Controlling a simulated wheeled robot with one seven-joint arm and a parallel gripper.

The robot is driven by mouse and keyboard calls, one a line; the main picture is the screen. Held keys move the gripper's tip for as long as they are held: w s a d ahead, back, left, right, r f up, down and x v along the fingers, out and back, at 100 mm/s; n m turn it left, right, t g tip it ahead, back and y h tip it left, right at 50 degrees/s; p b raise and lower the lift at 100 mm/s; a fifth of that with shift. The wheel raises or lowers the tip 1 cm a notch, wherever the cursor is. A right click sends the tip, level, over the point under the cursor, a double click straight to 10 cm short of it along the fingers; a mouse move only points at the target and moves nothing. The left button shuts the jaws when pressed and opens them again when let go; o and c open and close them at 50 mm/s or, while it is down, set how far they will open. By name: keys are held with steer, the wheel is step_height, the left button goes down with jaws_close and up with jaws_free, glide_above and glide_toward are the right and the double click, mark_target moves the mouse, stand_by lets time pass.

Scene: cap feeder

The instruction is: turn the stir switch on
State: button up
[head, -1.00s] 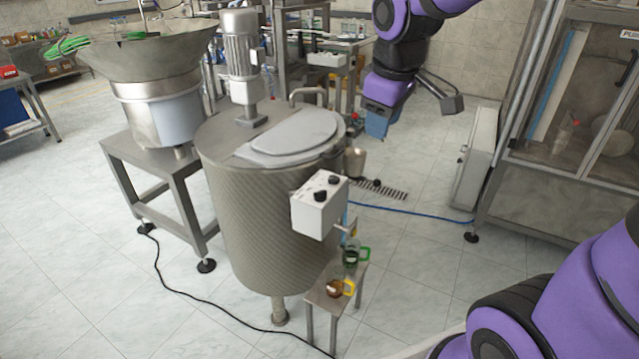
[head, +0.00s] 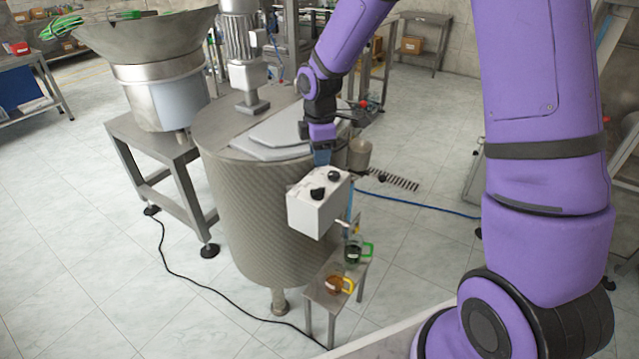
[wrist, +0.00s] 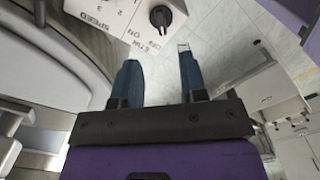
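The white control box (head: 318,212) is mounted on the side of the steel tank (head: 250,215) and has two black knobs on top. In the wrist view the stir switch (wrist: 160,16) is a black round knob beside the printed words STIR, ON and OFF; its setting is too small to tell surely. It appears to be the farther knob (head: 334,175) in the head view. My gripper (head: 321,157) hangs over the box's far edge, close to that knob but apart from it. Its two blue fingers (wrist: 157,72) are spread and empty.
The tank lid (head: 270,140) lies beside my gripper. A small metal cup (head: 359,152) is just right of it. Below the box, a small stand (head: 322,300) holds a green-handled jug (head: 354,250) and a yellow-handled jug (head: 336,284).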

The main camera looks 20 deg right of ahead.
mark_target(320, 188)
step_height(320, 188, down, 10)
steer(key=shift+f, duration=0.25)
stand_by(0.4)
jaws_close()
